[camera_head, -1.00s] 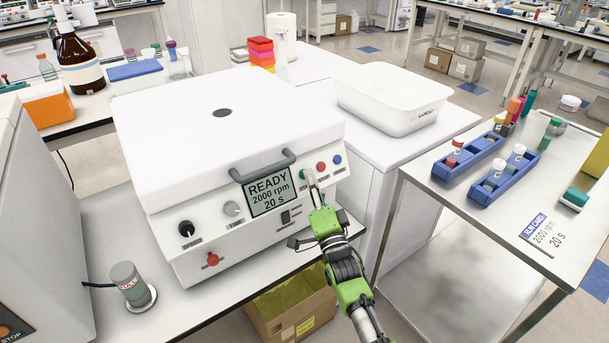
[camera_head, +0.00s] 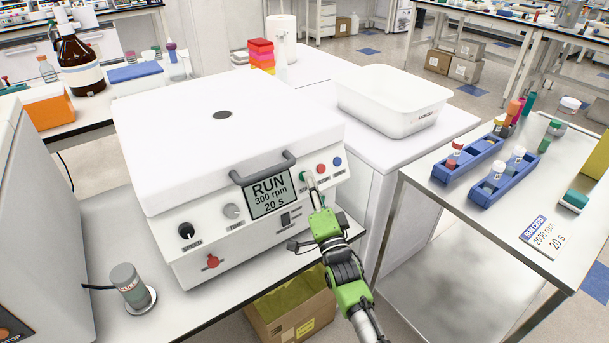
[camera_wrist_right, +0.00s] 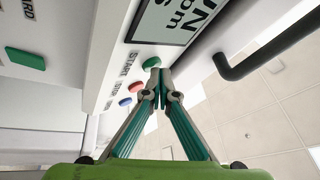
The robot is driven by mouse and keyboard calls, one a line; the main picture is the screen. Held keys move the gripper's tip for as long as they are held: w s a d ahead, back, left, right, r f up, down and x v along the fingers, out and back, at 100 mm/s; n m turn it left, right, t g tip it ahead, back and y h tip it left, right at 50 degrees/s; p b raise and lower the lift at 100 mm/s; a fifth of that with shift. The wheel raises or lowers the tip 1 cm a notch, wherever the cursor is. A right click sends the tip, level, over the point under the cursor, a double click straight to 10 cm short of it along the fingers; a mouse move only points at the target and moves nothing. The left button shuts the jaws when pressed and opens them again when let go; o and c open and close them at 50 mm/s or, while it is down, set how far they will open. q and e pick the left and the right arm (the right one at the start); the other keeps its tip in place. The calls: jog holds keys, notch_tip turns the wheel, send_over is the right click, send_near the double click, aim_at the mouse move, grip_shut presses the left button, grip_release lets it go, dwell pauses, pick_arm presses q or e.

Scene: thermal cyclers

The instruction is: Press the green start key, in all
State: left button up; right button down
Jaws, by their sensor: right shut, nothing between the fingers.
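The white centrifuge-like machine (camera_head: 190,130) stands closed on the bench. Its display (camera_head: 270,194) reads RUN, 300 rpm, 20 s. The green start key (camera_head: 303,177) is on its front panel, right of the display, and also shows in the right wrist view (camera_wrist_right: 152,62), labelled START. My right gripper (camera_head: 312,184) is shut and empty, with its tips at the green key; in the right wrist view the tips (camera_wrist_right: 158,73) appear to touch or nearly touch it. Exact contact is hard to tell. My left gripper is not in view.
A red key (camera_head: 321,168) and a blue key (camera_head: 337,160) sit right of the green one. A handle (camera_head: 263,168) juts out above the display. A run card (camera_head: 542,237) and blue tube racks (camera_head: 504,180) lie on the right table. A white tub (camera_head: 385,105) stands behind.

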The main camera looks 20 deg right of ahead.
jog(key=shift+s+d+r+p, duration=0.15)
jog(key=shift+s+r+p, duration=0.15)
jog(key=shift+s, duration=0.15)
jog(key=s+p, duration=0.1)
jog(key=s+d+r+p, duration=0.1)
jog(key=p, duration=0.1)
jog(key=s+r+p, duration=0.1)
jog(key=s, duration=0.1)
jog(key=shift+s+d, duration=0.1)
jog(key=shift+d, duration=0.15)
dwell(0.6)
